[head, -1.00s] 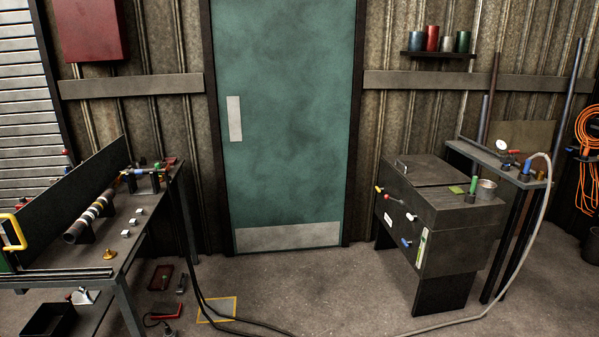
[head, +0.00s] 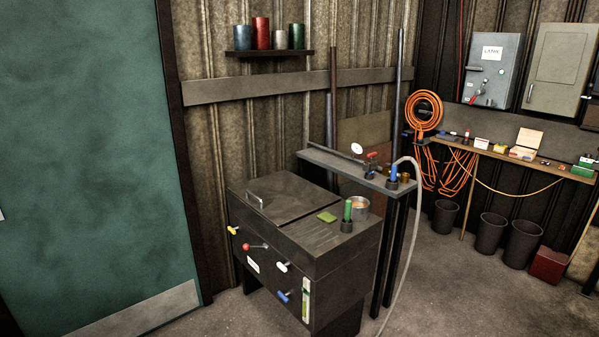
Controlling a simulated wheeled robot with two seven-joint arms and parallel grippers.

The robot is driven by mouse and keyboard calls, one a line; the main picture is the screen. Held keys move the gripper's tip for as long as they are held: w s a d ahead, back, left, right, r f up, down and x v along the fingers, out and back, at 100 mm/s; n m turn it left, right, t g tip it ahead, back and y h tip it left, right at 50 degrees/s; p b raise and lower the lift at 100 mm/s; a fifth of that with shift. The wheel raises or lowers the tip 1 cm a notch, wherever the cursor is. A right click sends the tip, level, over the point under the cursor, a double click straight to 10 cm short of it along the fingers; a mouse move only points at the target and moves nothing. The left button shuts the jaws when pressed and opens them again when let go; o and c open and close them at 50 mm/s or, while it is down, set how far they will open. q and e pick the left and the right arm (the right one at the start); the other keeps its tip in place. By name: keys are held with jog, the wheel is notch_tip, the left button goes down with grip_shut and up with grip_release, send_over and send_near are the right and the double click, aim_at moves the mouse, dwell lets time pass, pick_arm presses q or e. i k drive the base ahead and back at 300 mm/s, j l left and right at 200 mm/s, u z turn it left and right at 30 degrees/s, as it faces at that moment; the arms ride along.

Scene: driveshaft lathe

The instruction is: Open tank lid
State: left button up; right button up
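The tank (head: 330,262) is a dark metal box on legs, standing against the corrugated wall in the middle of the head view. Its lid (head: 291,196) is a flat dark panel on the left part of the top and looks closed. A light metal handle (head: 254,199) sits near the lid's left edge. The tank's front carries yellow, red, white and blue valve handles and a green-and-white sight gauge (head: 305,300). Neither of my grippers is in view.
A narrow shelf table (head: 350,171) with a gauge and small valves stands behind the tank. A grey hose (head: 412,200) hangs from it to the floor. A green pad (head: 327,217), a green-handled tool and a metal cup sit on the tank's right top. Floor shows to the right.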

aim_at(283, 197)
jog(key=i+l+z, duration=0.2)
jog(key=i+z, duration=0.15)
jog(key=i, duration=0.15)
jog(key=i+z, duration=0.4)
jog(key=i, duration=0.15)
jog(key=i+z, duration=0.35)
jog(key=i, duration=0.2)
